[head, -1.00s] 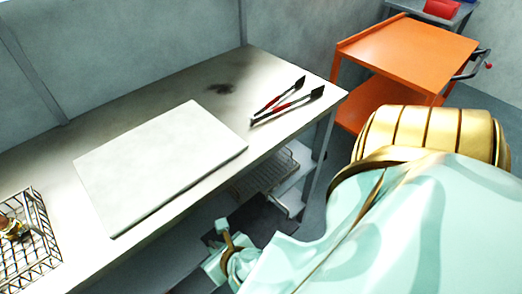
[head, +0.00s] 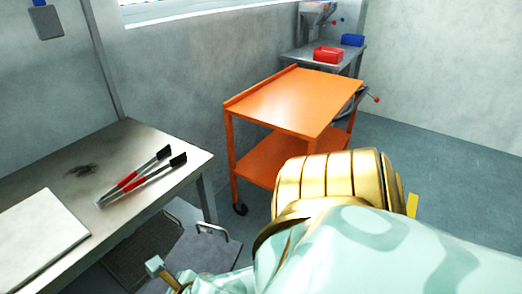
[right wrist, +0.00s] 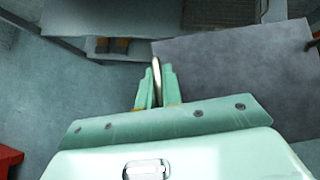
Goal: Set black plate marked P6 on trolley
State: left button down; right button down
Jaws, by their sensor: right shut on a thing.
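A dark grey plate (head: 205,252) with a raised metal handle shows at the bottom of the head view, beside and below the bench edge. It also fills the upper right of the right wrist view (right wrist: 235,75). My right gripper (right wrist: 157,88) is shut on a metal handle at the plate's near edge. A P6 mark cannot be read on it. The orange trolley (head: 290,100) stands beyond the bench, its top shelf bare and its lower shelf partly hidden by my arm. My left gripper is not in view.
A steel bench (head: 130,150) at left holds two red-handled tools (head: 135,178) and a pale board (head: 35,235). A grey stand (head: 350,57) with a red bin (head: 328,54) and a blue bin (head: 352,40) is behind the trolley. The floor to the right is clear.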

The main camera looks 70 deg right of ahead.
aim_at(283, 109)
jog(key=k+l, duration=0.2)
jog(key=l, duration=0.25)
jog(key=k+l+u, duration=0.1)
jog(key=l, duration=0.35)
jog(key=k+l+u, duration=0.1)
jog(key=k+l, duration=0.15)
jog(key=l, duration=0.2)
jog(key=k+l, duration=0.2)
jog(key=l, duration=0.2)
jog(key=k+l+u, duration=0.1)
jog(key=l, duration=0.35)
jog(key=k+l, duration=0.35)
jog(key=l+u, duration=0.05)
